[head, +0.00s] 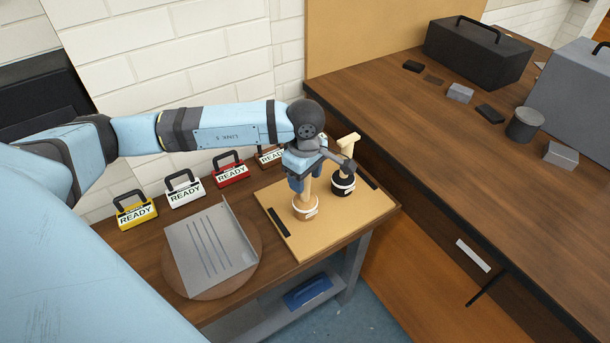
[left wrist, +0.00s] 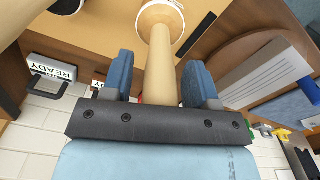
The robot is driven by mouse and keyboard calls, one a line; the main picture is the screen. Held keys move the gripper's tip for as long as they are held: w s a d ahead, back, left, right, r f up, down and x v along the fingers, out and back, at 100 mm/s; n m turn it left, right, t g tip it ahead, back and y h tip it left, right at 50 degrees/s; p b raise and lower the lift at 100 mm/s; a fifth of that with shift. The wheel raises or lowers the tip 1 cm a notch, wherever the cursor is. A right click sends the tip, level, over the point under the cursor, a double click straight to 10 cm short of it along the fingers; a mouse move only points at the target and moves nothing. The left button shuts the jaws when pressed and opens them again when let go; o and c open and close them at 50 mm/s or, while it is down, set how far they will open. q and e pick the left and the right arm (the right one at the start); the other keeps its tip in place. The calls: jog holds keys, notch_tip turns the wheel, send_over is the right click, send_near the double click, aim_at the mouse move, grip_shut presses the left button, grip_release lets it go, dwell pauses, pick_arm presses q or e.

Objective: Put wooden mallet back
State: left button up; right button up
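A pale wooden handle (head: 307,186) stands upright from a round tan base with a white band (head: 305,208) on the tan board. I take it for the wooden mallet; its upper part is hidden by my gripper. My left gripper (head: 299,182) is over it from above. In the left wrist view the handle (left wrist: 160,70) runs between the two blue fingers (left wrist: 160,75), with gaps visible beside it, so the gripper looks open around it. Behind stands a similar piece with a black base (head: 343,184) and a pale top (head: 348,142). My right gripper is out of view.
The tan board (head: 283,190) has black strips at its sides. Left of it, a grey slotted plate (head: 208,250) lies on a round wooden disc. Several READY blocks (head: 185,188) line the wall. A dark toolbox (head: 477,52) stands on the higher bench at right.

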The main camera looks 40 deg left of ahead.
pick_arm(q)
jog(key=shift+r, duration=0.3)
notch_tip(320, 180, up, 12)
jog(key=shift+f, duration=0.15)
dwell(0.5)
